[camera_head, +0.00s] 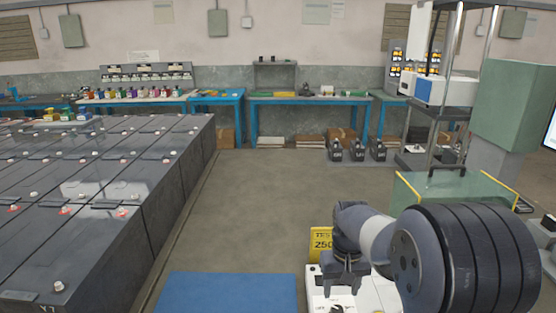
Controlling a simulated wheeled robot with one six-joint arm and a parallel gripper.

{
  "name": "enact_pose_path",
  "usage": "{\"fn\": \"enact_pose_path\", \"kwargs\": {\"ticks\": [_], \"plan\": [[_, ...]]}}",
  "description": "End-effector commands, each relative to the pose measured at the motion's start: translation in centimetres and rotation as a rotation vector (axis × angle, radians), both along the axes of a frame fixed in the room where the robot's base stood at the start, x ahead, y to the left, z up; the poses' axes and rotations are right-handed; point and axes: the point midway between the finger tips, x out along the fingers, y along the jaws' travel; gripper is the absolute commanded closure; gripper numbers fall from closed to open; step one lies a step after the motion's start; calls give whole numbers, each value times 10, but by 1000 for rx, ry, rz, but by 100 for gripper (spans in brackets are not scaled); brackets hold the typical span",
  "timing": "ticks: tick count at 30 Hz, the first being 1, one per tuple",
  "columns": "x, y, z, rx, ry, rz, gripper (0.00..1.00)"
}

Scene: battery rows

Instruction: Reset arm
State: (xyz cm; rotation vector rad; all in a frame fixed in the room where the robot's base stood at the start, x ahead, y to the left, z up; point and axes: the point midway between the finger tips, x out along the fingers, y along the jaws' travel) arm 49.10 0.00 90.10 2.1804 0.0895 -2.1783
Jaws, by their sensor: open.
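My arm is folded at the lower right of the head view, with its large dark grey joint closest to the camera. My gripper (345,278) points downward at the end of it, above a white surface. Its two dark fingers are apart and nothing shows between them. A yellow label with black print (321,243) stands just behind and left of the gripper and is partly hidden by the arm.
Rows of large dark battery cells (120,190) fill the left. A blue mat (228,292) lies on the floor in front. A wheeled cart (440,130) and a glass panel (455,190) stand right. Blue benches (310,98) line the back wall. The middle floor (270,200) is clear.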

Motion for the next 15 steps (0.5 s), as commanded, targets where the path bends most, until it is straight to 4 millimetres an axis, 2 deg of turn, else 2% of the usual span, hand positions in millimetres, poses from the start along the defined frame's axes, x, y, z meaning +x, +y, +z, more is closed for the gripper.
{"fn": "enact_pose_path", "kwargs": {"ticks": [1,6,9,15], "plan": [[1,0,12,0,-5,0,48],[0,0,46,0,-5,0,48],[-2,0,18,0,8,0,48],[-1,0,-22,0,6,0,48]]}}
